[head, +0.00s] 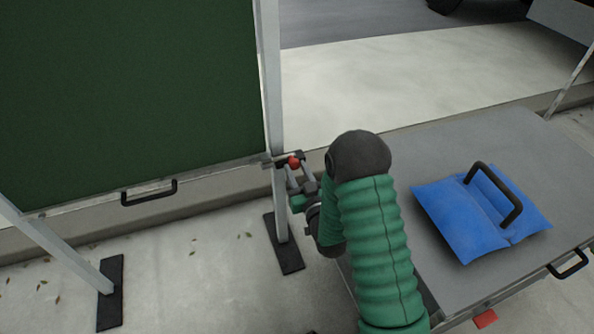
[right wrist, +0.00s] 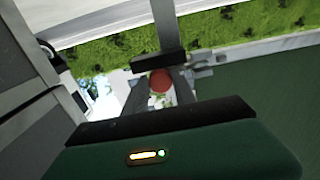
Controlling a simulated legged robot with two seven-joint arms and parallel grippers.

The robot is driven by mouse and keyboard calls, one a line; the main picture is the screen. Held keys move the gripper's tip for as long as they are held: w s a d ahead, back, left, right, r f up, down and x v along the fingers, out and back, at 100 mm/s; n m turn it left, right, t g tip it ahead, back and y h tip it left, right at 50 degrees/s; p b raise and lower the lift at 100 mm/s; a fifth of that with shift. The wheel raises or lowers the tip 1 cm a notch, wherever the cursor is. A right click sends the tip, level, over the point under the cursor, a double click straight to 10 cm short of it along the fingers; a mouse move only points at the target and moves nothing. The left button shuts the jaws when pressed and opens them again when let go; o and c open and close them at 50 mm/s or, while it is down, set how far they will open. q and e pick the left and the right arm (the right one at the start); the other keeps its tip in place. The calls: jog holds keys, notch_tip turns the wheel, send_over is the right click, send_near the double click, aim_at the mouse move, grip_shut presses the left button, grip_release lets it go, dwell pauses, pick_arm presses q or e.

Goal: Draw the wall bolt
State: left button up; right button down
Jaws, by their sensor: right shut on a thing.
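The wall bolt (head: 268,163) is a small metal bolt with a red knob (head: 294,162) at the lower right corner of a green panel (head: 130,100), beside a grey post (head: 274,120). My right gripper (head: 297,169) is shut on the red knob. In the right wrist view the knob (right wrist: 160,81) sits between the two dark fingers, with metal bolt parts (right wrist: 203,58) just to the right. The fingers partly hide the bolt, so how far its rod reaches cannot be told. My left gripper is not in view.
A grey table or tailgate (head: 440,170) to the right bears a blue bag (head: 465,215) with a black handle. The panel has a black handle (head: 149,194) at its lower edge. Black feet (head: 284,245) hold the posts on the pale ground.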

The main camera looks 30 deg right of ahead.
jog(key=shift+f, duration=0.1)
dwell(0.7)
jog(key=d, duration=0.2)
jog(key=s+d, duration=0.1)
jog(key=d, duration=0.2)
jog(key=shift+s+d, duration=0.15)
jog(key=shift+s, duration=0.05)
jog(key=c, duration=1.3)
grip_release()
jog(key=shift+c, duration=0.2)
jog(key=o, duration=0.3)
jog(key=shift+d, duration=0.1)
